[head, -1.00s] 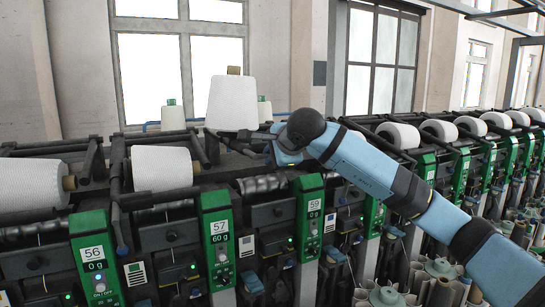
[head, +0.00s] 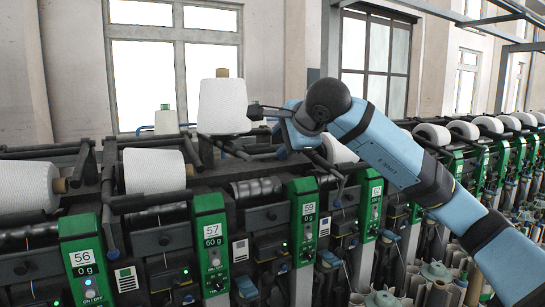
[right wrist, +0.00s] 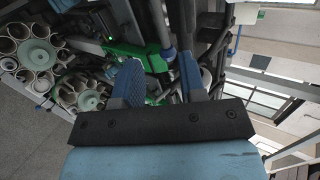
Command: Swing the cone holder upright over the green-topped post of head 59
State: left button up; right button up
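A white cone (head: 222,106) with a brown tube end stands upright in the head view, above the dark bars of a cone holder (head: 232,147). My right forearm and gripper hide part of the area behind head 59. My left gripper is not in view.
Lying white cones (head: 153,170) fill the heads to the left, and more (head: 432,134) run off to the right. A smaller white package with a green top (head: 166,121) stands behind. Bins with round tubes (right wrist: 80,95) show in the right wrist view.

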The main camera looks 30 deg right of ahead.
jog(key=v, duration=0.4)
jog(key=shift+s, duration=0.1)
dwell(1.2)
